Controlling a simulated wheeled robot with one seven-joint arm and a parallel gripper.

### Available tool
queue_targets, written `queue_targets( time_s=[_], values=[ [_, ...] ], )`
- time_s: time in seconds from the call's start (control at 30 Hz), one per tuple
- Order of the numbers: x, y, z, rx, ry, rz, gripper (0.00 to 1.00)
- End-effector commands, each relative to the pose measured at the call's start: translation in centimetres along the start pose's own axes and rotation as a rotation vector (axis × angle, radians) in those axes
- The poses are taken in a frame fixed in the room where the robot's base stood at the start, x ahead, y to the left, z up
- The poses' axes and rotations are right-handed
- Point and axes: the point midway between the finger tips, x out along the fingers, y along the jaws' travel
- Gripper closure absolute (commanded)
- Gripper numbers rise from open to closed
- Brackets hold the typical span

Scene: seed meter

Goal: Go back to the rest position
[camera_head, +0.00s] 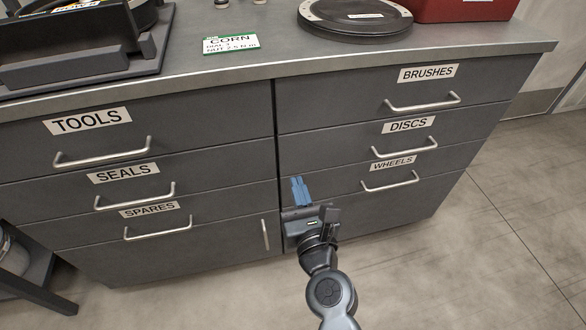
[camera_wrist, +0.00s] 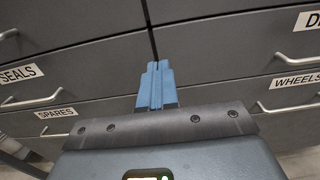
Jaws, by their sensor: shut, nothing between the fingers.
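My gripper (camera_head: 300,186) is in front of the grey drawer cabinet (camera_head: 240,103), near the seam between its left and right drawer columns. Its blue fingers are together and empty; they also show in the wrist view (camera_wrist: 157,68). The cabinet's left column has drawers labelled TOOLS, SEALS and SPARES. The right column has BRUSHES, DISCS and WHEELS. All these drawers look closed. The wheels drawer handle (camera_head: 390,182) is to the right of my gripper, apart from it. I cannot tell how far the fingertips are from the cabinet front.
On the cabinet top are a black round disc (camera_head: 355,18), a red box (camera_head: 466,8), a green-edged CORN card (camera_head: 231,43) and a dark tray (camera_head: 95,65) with equipment at left. A dark stand (camera_head: 42,280) is at the lower left. The floor (camera_head: 460,270) at right is clear.

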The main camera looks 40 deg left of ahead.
Motion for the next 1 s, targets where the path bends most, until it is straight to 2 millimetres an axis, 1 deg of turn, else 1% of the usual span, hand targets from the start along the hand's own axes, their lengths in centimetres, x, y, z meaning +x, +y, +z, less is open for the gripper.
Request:
queue_targets(
  time_s=[0.03, 0.1, 0.2, 0.3, 0.53, 0.57, 0.63, 0.67, 0.77, 0.8, 0.87, 0.9, 0.97, 1.0],
  values=[
    [-0.9, 0.0, 0.0, 0.000, 0.002, 0.000, 1.00],
    [-1.7, 0.1, 0.0, 0.000, 0.001, 0.001, 1.00],
    [-2.4, 0.0, 0.0, 0.000, 0.000, 0.000, 1.00],
    [-2.8, 0.0, 0.0, 0.000, 0.000, 0.000, 1.00],
    [-3.0, -0.1, 0.0, -0.005, 0.001, -0.002, 1.00],
    [-3.2, -0.2, -0.1, -0.014, 0.003, -0.006, 1.00],
    [-4.3, -0.9, -0.4, -0.059, 0.014, -0.024, 1.00],
    [-5.1, -1.3, -0.6, -0.092, 0.023, -0.036, 1.00],
    [-8.9, -3.4, -1.4, -0.262, 0.067, -0.096, 1.00],
    [-10.9, -4.4, -1.8, -0.351, 0.093, -0.123, 1.00],
    [-14.2, -5.7, -2.1, -0.495, 0.138, -0.164, 1.00],
    [-16.3, -6.5, -2.2, -0.591, 0.172, -0.188, 1.00],
    [-19.6, -7.5, -2.1, -0.735, 0.225, -0.218, 1.00],
    [-21.7, -8.0, -2.0, -0.831, 0.263, -0.236, 1.00]
  ],
)
